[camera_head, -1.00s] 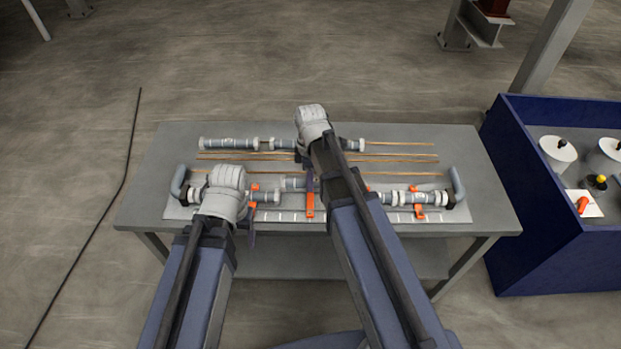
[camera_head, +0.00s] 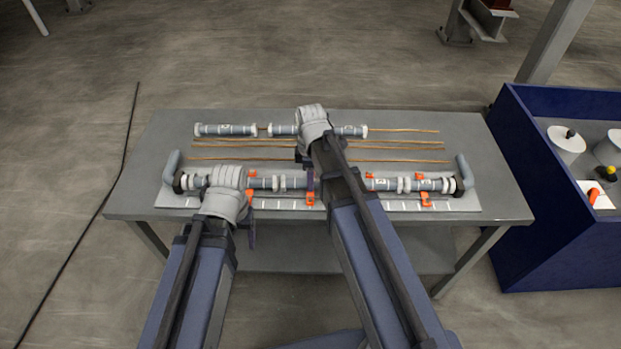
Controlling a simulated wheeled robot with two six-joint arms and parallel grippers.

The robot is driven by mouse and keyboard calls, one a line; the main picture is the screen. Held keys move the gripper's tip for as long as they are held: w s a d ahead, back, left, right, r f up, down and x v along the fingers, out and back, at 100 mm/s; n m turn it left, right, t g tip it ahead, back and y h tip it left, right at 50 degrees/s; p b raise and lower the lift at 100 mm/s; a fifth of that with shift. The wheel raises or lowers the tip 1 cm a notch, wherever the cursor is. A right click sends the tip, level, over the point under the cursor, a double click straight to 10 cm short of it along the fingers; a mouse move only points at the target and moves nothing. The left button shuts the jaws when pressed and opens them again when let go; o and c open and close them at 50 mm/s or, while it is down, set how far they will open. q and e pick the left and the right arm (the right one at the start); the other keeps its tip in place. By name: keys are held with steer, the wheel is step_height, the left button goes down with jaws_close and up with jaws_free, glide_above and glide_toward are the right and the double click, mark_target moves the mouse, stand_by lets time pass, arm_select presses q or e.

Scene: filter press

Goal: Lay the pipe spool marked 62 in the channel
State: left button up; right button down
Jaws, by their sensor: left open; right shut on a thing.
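The channel (camera_head: 390,206) is a grey tray along the front of the table, with a bent pipe elbow at each end and orange clips. Grey pipe pieces with white rings lie along it. My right gripper (camera_head: 306,172) is over the middle of the channel, shut on what looks like a grey pipe spool (camera_head: 291,184), in line with the row; its wrist and arm hide part of it. I cannot tell whether the spool rests in the channel. My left gripper (camera_head: 250,228) is open near the channel's front left. The mark 62 cannot be read.
Other grey spools (camera_head: 225,130) lie in a row at the back of the grey table (camera_head: 470,140). Several thin copper-coloured rods (camera_head: 400,161) lie between them and the channel. A blue bin (camera_head: 530,215) with white cylinders stands close at the right.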

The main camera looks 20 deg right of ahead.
steer(key=shift+c, duration=2.2)
jaws_free()
steer(key=shift+r, duration=0.1)
step_height(320, 180, up, 8)
steer(key=p, duration=0.8)
steer(key=shift+f, duration=0.2)
steer(key=s+a+m+h, duration=0.1)
steer(key=s+a+m, duration=0.9)
steer(key=s, duration=0.4)
steer(key=shift+s+a+m, duration=0.15)
steer(key=shift+a+m, duration=0.1)
steer(key=shift+m, duration=0.25)
steer(key=shift+r, duration=0.1)
